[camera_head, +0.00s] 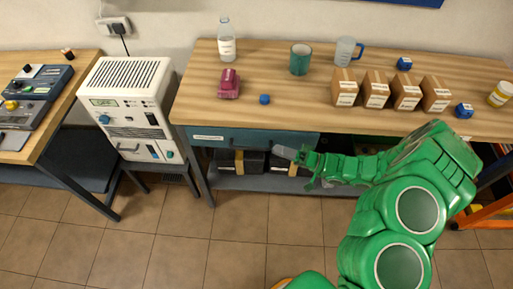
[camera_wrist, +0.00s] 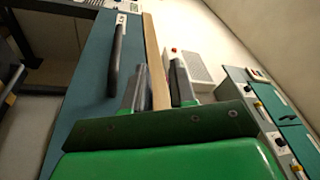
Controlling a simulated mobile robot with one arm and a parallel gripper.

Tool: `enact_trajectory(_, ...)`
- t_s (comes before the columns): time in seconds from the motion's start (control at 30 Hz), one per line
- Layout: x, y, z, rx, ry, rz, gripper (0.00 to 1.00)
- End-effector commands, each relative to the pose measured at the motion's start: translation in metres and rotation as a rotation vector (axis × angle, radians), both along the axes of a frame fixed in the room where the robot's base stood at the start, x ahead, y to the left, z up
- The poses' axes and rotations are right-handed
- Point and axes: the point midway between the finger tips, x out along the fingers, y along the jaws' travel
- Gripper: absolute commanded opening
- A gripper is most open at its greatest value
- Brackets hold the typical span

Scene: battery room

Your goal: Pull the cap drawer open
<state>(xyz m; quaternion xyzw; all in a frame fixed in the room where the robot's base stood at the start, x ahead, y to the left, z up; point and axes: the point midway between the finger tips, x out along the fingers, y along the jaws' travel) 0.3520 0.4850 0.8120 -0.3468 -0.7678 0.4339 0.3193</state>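The cap drawer (camera_head: 262,137) is a teal front with a white label under the wooden table's front edge; it looks shut. In the wrist view the teal front (camera_wrist: 82,85) fills the left side, with its dark bar handle (camera_wrist: 117,58) standing off it. My gripper (camera_head: 284,151) is in front of the drawer's right part. In the wrist view my gripper (camera_wrist: 157,88) has its two fingers apart with nothing held between them. The handle is beyond and left of the left finger, not between the fingers.
The wooden table (camera_head: 275,90) holds a bottle (camera_head: 226,42), a teal mug (camera_head: 300,60), a pink item (camera_head: 229,85) and several cartons. Dark boxes (camera_head: 240,161) sit on the shelf below. A white cabinet (camera_head: 128,105) stands left. Tiled floor in front is clear.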

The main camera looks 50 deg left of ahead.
Motion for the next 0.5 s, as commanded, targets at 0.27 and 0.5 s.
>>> enact_trajectory(0.27,0.002,0.005,-0.052,0.019,-0.043,-0.095,0.25)
enact_trajectory(0.5,0.000,0.017,-0.064,0.062,-0.073,-0.154,0.25)
